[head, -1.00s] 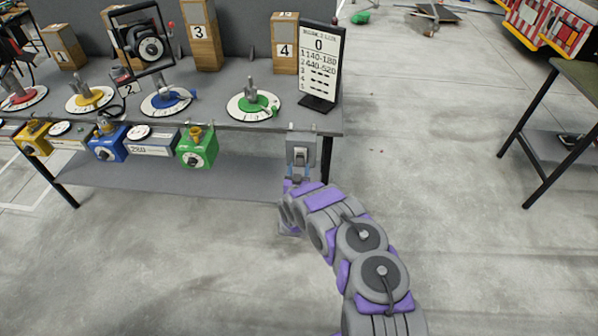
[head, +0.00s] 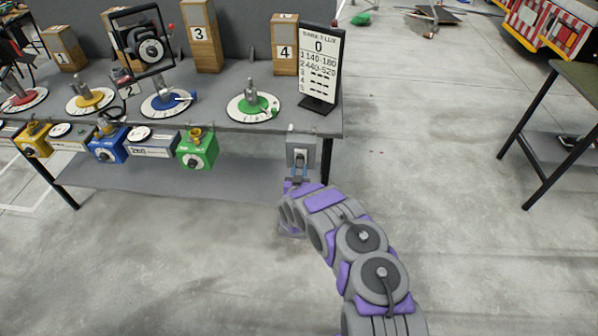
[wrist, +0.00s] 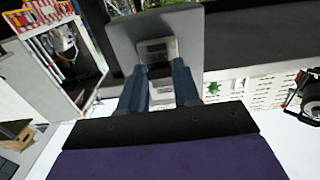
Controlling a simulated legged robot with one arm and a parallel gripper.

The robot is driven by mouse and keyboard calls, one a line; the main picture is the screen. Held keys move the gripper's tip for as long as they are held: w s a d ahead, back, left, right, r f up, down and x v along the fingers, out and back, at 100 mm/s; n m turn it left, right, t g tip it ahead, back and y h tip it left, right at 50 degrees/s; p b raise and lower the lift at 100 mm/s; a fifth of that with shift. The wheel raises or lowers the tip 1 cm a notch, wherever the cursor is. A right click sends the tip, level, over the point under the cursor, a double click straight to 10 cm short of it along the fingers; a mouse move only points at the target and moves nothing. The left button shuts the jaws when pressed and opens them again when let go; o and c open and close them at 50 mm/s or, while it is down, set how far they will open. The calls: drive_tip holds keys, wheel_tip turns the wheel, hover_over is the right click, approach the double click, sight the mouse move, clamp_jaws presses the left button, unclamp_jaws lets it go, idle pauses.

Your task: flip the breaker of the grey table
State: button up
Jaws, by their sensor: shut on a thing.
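The grey table (head: 236,180) stands at the upper left of the head view. A grey breaker box (head: 302,147) hangs at its front right corner. My gripper (head: 299,173) is right at the front of the box. In the wrist view its blue fingers (wrist: 160,85) are shut on the breaker's dark lever (wrist: 160,72). The fingers hide most of the lever.
Colored dials, including a green one (head: 253,107), numbered wooden blocks and a sign (head: 320,66) stand on the tabletop. A green box (head: 197,149) hangs left of the breaker. Another table (head: 570,90) is at the right. The floor between is clear.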

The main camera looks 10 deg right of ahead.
sight(300, 163)
drive_tip(key=shift+s+a+r+g+y+p, duration=0.1)
drive_tip(key=shift+r+g+y+p, duration=0.2)
drive_tip(key=shift+r+g+p, duration=1.45)
drive_tip(key=g+y+p, duration=0.1)
drive_tip(key=g+p, duration=0.1)
drive_tip(key=p, duration=0.2)
drive_tip(key=shift+r+g+p, duration=0.1)
drive_tip(key=shift+g+p, duration=0.25)
drive_tip(key=shift+p, duration=0.05)
drive_tip(key=shift+w+r+g+p, duration=0.25)
drive_tip(key=shift+g+p, duration=0.45)
drive_tip(key=shift+p, duration=0.55)
drive_tip(key=shift+g+y+p, duration=0.3)
drive_tip(key=shift+p, duration=0.3)
drive_tip(key=o, duration=1.1)
drive_tip(key=shift+c, duration=0.2)
drive_tip(key=shift+f, duration=0.1)
drive_tip(key=shift+s, duration=0.1)
drive_tip(key=p+v, duration=0.1)
drive_tip(key=v, duration=1.6)
